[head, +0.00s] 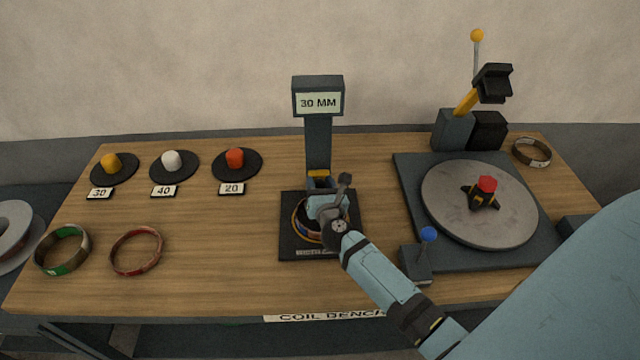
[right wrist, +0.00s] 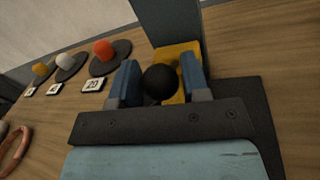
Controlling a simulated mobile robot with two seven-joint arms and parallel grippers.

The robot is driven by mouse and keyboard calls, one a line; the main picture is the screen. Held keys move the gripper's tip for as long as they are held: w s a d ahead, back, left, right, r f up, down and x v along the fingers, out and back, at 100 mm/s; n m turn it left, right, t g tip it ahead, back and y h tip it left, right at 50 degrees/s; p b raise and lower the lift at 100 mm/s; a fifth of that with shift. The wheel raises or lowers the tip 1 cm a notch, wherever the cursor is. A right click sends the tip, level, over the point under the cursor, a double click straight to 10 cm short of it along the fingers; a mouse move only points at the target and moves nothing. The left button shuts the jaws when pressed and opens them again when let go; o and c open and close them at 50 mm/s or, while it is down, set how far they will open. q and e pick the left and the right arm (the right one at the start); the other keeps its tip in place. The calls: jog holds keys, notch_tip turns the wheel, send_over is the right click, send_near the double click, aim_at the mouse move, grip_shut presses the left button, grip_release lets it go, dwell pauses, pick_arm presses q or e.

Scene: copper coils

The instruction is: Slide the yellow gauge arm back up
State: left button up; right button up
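The gauge (head: 319,137) is a dark column with a "30 MM" display on a black base plate. Its yellow arm (head: 319,173) sits low on the column and shows in the right wrist view (right wrist: 187,51). There a black ball knob (right wrist: 160,85) stands in front of it. My right gripper (head: 321,185) is low at the column, with its blue fingers (right wrist: 160,80) on both sides of the knob. They look about a knob's width apart; whether they press on it I cannot tell. A coil (head: 299,232) lies around this spot on the base, partly hidden by the gripper. My left gripper is out of view.
Yellow, white and red plugs on black discs stand at the left, labelled 30, 40 and 20. A green-marked coil (head: 62,250) and a red coil (head: 136,251) lie at front left. A turntable (head: 450,207) with a blue-knobbed lever (head: 428,235) stands right.

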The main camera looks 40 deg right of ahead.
grip_shut()
notch_tip(320, 180, up, 6)
jog(key=p, duration=0.5)
jog(key=shift+r, duration=0.1)
jog(key=shift+w, duration=0.1)
jog(key=shift+o, duration=2.1)
grip_release()
